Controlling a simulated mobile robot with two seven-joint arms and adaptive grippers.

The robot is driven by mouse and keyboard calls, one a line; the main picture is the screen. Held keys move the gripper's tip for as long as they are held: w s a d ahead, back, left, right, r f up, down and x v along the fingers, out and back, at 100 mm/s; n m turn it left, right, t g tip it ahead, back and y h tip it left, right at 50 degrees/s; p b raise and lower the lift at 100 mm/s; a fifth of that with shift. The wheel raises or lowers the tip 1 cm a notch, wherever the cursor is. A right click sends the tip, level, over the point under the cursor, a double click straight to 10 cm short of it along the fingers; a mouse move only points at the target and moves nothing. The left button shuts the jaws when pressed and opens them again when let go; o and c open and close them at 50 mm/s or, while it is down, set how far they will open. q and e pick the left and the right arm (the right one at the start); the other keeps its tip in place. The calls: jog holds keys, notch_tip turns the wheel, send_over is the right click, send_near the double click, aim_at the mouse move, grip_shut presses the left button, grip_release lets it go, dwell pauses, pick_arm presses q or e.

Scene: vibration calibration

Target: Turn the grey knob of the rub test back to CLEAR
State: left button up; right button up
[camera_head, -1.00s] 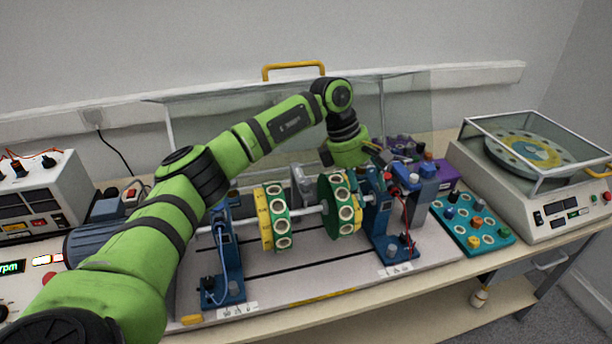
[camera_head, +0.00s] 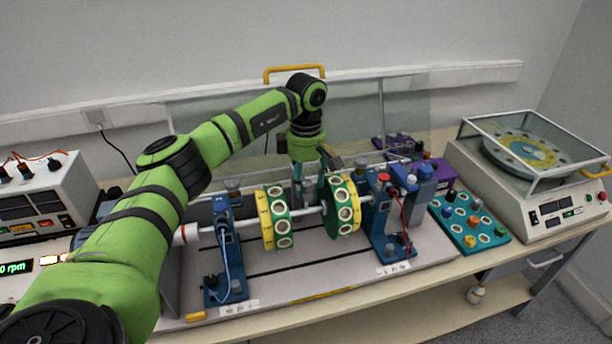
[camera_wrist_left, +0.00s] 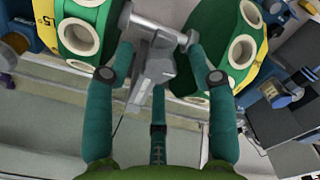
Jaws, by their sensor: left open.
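The grey rub-test fitting (camera_wrist_left: 152,75) stands between the two green-and-yellow discs in the left wrist view, close to the grey shaft. I cannot clearly tell its knob from its body, and no CLEAR mark is readable. In the head view the fitting (camera_head: 298,182) shows only partly, behind the shaft. My left gripper (camera_wrist_left: 161,76) is open, with one teal finger on either side of the fitting and no clear grip on it. In the head view the left gripper (camera_head: 312,180) points down behind the shaft, partly hidden by the right disc. My right gripper is not in view.
The left disc (camera_head: 273,218) and right disc (camera_head: 342,207) flank the gripper closely. Blue bearing stands (camera_head: 228,255) hold the shaft. A clear guard with a yellow handle (camera_head: 294,72) is behind. A teal tray (camera_head: 470,222) and a balance machine (camera_head: 540,195) stand right.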

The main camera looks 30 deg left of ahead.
pick_arm(q)
grip_shut()
dwell(0.3)
